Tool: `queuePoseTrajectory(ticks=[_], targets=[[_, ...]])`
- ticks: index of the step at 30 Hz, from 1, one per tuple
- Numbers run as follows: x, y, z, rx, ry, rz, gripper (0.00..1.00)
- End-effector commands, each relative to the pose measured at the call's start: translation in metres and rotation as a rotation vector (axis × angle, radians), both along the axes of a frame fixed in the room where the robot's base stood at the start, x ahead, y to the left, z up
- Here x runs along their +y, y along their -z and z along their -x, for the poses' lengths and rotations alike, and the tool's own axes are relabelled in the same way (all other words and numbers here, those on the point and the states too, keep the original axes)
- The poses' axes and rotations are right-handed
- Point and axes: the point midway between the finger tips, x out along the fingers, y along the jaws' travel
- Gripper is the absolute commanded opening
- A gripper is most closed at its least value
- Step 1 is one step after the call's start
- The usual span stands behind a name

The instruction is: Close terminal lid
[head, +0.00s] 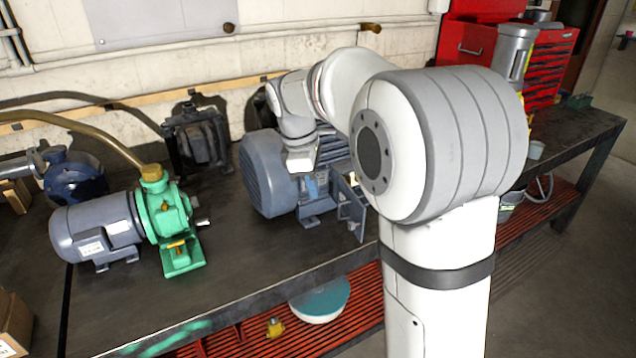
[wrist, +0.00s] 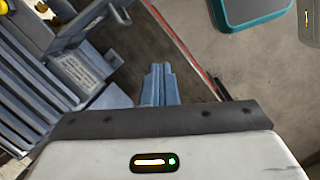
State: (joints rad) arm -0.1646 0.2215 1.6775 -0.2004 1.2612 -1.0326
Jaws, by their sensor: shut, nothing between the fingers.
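A blue-grey finned motor (head: 268,176) stands on the dark bench, partly behind my arm. A flat blue-grey panel, seemingly its terminal lid (head: 351,206), stands open at the motor's right front side. My gripper (head: 301,163) is over the motor's near side, left of the panel; its fingertips are hard to make out in the head view. In the wrist view my fingers (wrist: 160,72) are shut and empty, pointing past the motor (wrist: 40,75) towards the bench edge. A labelled plate (wrist: 88,72) shows on the motor there. I cannot tell whether my fingers touch the lid.
A green pump with a grey motor (head: 97,228) stands on the bench to the left. A dark machine (head: 196,140) is behind, near the wall. A red tool cabinet (head: 550,62) is at the back right. A teal-topped round object (head: 320,300) lies on the lower red shelf.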

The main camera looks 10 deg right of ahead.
Motion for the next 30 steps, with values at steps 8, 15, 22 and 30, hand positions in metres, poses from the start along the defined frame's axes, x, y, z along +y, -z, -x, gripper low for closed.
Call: queuePoseTrajectory(ticks=[8, 15, 22, 30], targets=[[0.017, -0.004, -0.045, 0.084, -0.238, 0.051, 0.00], [0.010, 0.021, -0.046, 0.091, -0.250, 0.054, 0.00], [-0.002, 0.069, -0.045, 0.093, -0.249, 0.054, 0.00], [-0.031, 0.092, -0.044, 0.088, -0.245, 0.054, 0.00]])
